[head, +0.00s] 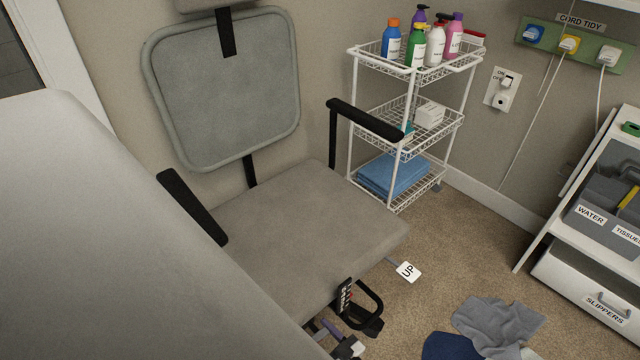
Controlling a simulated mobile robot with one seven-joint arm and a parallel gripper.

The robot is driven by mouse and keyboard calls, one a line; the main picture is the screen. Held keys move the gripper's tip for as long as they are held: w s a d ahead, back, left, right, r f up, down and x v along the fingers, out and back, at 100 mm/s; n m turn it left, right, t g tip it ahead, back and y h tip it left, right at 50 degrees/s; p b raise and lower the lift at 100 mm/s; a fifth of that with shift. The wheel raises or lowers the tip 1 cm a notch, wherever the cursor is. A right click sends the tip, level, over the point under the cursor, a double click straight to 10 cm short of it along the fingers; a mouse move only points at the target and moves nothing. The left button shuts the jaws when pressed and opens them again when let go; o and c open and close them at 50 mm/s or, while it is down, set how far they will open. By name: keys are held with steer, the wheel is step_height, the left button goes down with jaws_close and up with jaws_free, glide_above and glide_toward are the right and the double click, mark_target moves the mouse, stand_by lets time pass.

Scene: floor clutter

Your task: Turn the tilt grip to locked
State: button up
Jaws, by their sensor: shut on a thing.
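The grey reclining chair (310,230) fills the middle of the head view. A dark plate with small white and red marks (345,294) sits on its front seat edge; the marks are too small to read. Below it is a short purplish bar that seems to be the tilt grip (331,328). My gripper (340,341) shows only in small part there, at the bottom edge, and seems closed on the bar. My pale arm hides most of it. The grip's exact turn cannot be told.
A paddle marked UP (408,271) sticks out from the seat edge, with a black loop (374,302) nearby. Grey and blue cloths (498,325) lie on the carpet. A wire cart (402,120) with bottles stands behind, and a white cabinet (575,270) at right.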

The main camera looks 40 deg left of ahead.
steer(key=m, duration=0.3)
steer(key=shift+m+p, duration=0.35)
steer(key=shift+m, duration=0.05)
steer(key=shift+w+f+m, duration=0.1)
steer(key=shift+f+m, duration=0.05)
steer(key=shift+m, duration=1.65)
steer(key=o, duration=1)
steer(key=d, duration=0.9)
steer(key=s+d, duration=0.1)
steer(key=d, duration=0.4)
steer(key=shift+p, duration=0.3)
